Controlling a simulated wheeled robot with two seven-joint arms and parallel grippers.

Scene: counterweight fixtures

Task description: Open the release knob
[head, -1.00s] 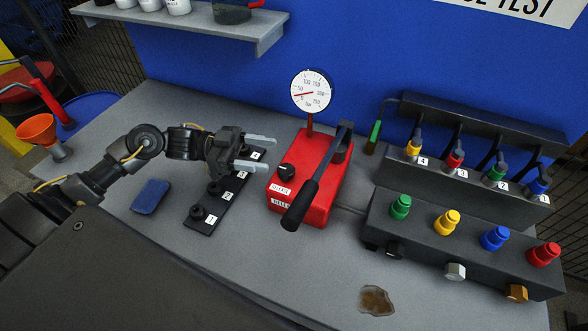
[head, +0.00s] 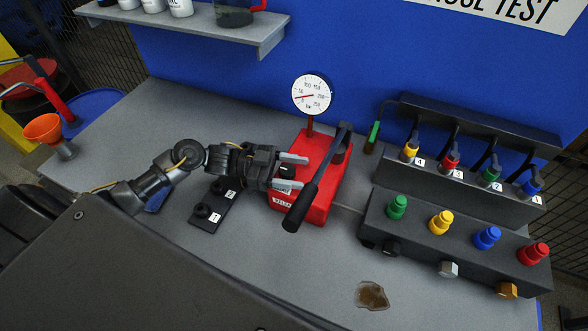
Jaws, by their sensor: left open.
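The red hand pump (head: 322,185) stands mid-table with a black lever and a round gauge (head: 312,94) on top. The black release knob (head: 287,171) is on the pump's left end, above white labels that my gripper partly covers. My left gripper (head: 291,172) is open. Its two pale fingers lie on either side of the knob in the picture, one above and one below it; whether they touch it I cannot tell. My right gripper is out of view.
A black plate with numbered holders (head: 212,208) lies left of the pump, partly under my arm. A manifold with coloured caps (head: 450,240) and a hose rack (head: 465,160) stand right. A brown puddle (head: 371,295) is on the table's front.

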